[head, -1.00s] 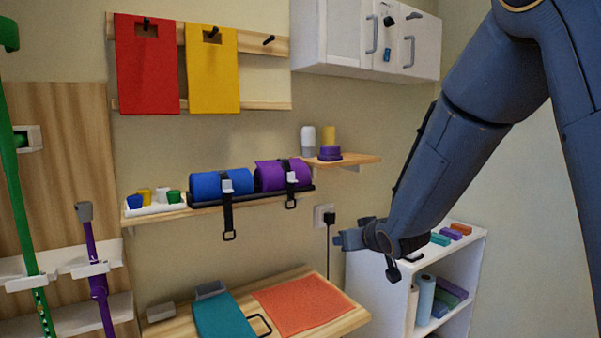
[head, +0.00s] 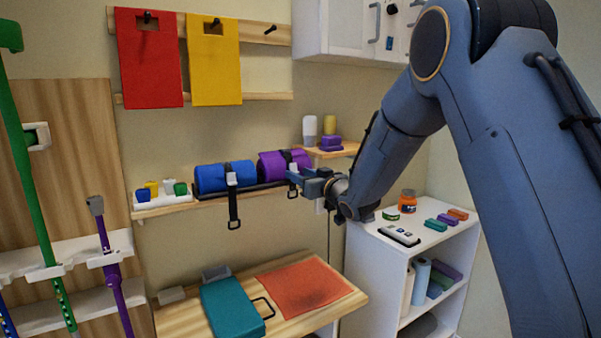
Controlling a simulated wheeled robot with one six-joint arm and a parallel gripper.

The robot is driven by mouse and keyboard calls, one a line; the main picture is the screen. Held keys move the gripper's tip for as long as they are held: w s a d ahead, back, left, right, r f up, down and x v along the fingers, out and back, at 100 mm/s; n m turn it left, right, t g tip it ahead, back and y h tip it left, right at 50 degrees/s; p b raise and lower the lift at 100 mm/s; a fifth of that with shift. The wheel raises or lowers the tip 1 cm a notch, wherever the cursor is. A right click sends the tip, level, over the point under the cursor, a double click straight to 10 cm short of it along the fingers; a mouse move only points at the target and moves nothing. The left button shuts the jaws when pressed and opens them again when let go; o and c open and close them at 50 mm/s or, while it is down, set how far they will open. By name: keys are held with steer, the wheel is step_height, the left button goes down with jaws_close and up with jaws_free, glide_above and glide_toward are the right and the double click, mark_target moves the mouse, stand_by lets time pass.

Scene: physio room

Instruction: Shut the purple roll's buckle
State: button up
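The purple roll (head: 270,163) lies on the wall shelf, to the right of the blue roll (head: 212,178). A black strap (head: 288,156) runs over the purple roll. Its buckle is largely hidden by my gripper, so I cannot tell whether it is shut. My gripper (head: 297,184) reaches in from the right, in front of the purple roll's lower front. It is small and partly seen edge-on, so its opening is unclear. The blue roll has its own strap with a pale buckle (head: 231,179) and a loop hanging below the shelf.
A small shelf (head: 345,149) with purple blocks, a white and a yellow container is close behind my wrist. A white cabinet (head: 376,258) with jars and blocks stands below my arm. A wooden bench (head: 327,318) with teal and orange pads is below.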

steer(key=shift+w+a, duration=0.15)
steer(key=shift+w, duration=0.1)
jaws_close()
steer(key=shift+f, duration=0.1)
steer(key=shift+f+b, duration=0.1)
steer(key=shift+b, duration=0.4)
steer(key=b, duration=0.2)
steer(key=t+b, duration=0.1)
steer(key=b, duration=0.1)
steer(key=shift+w+a+f+y, duration=0.15)
steer(key=shift+f+y, duration=0.15)
steer(key=shift+y, duration=0.1)
steer(key=shift+t+b, duration=0.4)
steer(key=shift+b, duration=0.6)
steer(key=shift+r, duration=0.15)
